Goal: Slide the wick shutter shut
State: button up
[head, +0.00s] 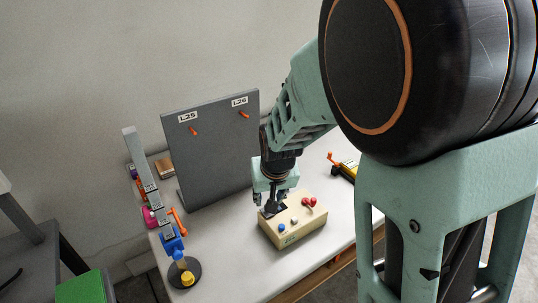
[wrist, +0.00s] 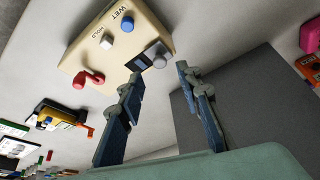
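A beige box (head: 300,229) stands on the table; it also shows at the top of the wrist view (wrist: 95,55), marked WET and HOLD. On its top are a dark slot or plate (wrist: 136,62) and a grey knob (wrist: 157,54) beside it, which look like the wick shutter and its handle; I cannot be sure. How far the shutter is open is unclear. My gripper (head: 269,208) points down over the box's left back part. In the wrist view my gripper (wrist: 158,78) has its fingers apart, with the grey knob just beyond the gap between the tips. Nothing is held.
The box also carries a blue button (wrist: 127,24), a white button (wrist: 106,41) and a red lever (wrist: 88,79). A grey upright board (head: 215,150) stands behind it. A stand with a blue clamp (head: 172,243) is at left, a yellow-black device (head: 347,171) at right.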

jog(key=shift+b+x, duration=0.45)
jog(key=shift+x, duration=2.3)
jog(key=shift+c, duration=0.3)
grip_shut()
